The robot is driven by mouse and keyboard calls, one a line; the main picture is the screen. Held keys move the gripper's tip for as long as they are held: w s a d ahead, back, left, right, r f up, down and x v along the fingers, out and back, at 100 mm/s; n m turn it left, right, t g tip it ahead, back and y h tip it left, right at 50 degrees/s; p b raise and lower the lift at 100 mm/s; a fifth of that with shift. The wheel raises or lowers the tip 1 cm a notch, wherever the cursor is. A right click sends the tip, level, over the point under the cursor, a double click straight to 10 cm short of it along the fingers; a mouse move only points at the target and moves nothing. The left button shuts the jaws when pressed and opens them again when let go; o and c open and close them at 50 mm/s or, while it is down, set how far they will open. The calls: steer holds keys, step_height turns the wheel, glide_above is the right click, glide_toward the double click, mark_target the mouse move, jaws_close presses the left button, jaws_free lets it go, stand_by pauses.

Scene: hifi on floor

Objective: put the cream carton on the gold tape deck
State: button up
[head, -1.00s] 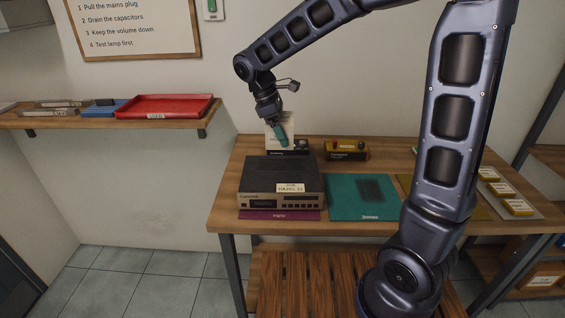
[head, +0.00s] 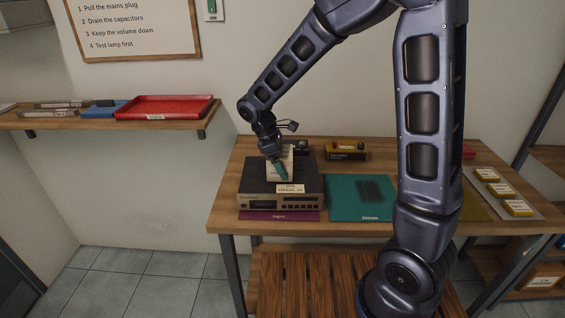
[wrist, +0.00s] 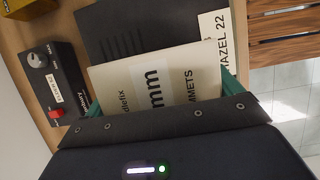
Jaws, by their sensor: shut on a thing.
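The cream carton (head: 290,158) is between the teal fingers of my gripper (head: 279,170), which is shut on it. In the wrist view the carton (wrist: 115,77) shows its printed face, with a teal finger at each side. The carton is over the top of a tape deck (head: 257,172) with a dark top and a dull grey-brown front; I see no clear gold on it. I cannot tell whether the carton touches the deck. In the wrist view the dark vented top of the deck (wrist: 120,30) lies behind the carton.
A label (head: 290,189) reading HAZEL 22 is on the deck. The deck stands on a purple mat (head: 278,216). A teal mat (head: 345,205) lies to the right. A yellow-black box (head: 347,150) and a dark control box (wrist: 55,85) are behind. A red tray (head: 165,107) sits on the shelf.

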steer(key=shift+f, duration=0.1)
steer(key=o, duration=0.8)
steer(key=shift+c, duration=0.2)
steer(key=v, duration=1.2)
steer(key=d+r+m+y, duration=0.1)
steer(key=d+r+m, duration=0.25)
steer(key=d, duration=0.55)
steer(key=d+r+m+y, duration=0.2)
steer(key=d+m, duration=0.3)
steer(key=d, duration=0.5)
steer(key=s+d+m+t, duration=0.2)
steer(key=s+d+m, duration=0.2)
steer(key=d, duration=0.4)
steer(key=s+d+m+t+y, duration=0.1)
steer(key=s+d+m+t, duration=0.1)
steer(key=s+d+m, duration=0.3)
steer(key=s+d, duration=0.2)
steer(key=shift+d+f+t, duration=0.15)
steer(key=shift+d+t, duration=0.15)
steer(key=shift+d, duration=0.1)
